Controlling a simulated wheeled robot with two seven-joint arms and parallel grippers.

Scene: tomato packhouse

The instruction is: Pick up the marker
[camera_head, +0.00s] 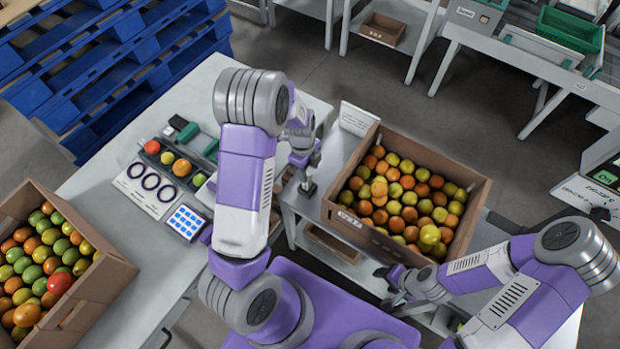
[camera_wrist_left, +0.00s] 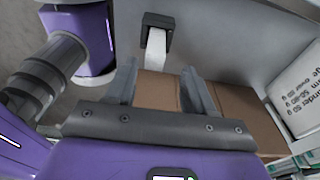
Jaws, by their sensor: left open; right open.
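I cannot make out a marker in either view. My left gripper (camera_wrist_left: 160,90) is open in the left wrist view, with its two grey fingers apart and brown cardboard behind the gap. Nothing shows held between them. In the head view its arm reaches over the table edge, left of the crate of tomatoes, and its fingers are too small to read. My right gripper (camera_head: 391,284) is open and looks empty at the front side of that crate.
A cardboard crate (camera_head: 338,222) of tomatoes stands at centre right, another (camera_head: 105,279) at lower left. A left table (camera_head: 105,235) carries a tray of sample tomatoes, a ring card (camera_head: 146,190) and a blue-and-white grid (camera_head: 186,222). A text sign (camera_head: 355,119) stands behind the centre crate.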

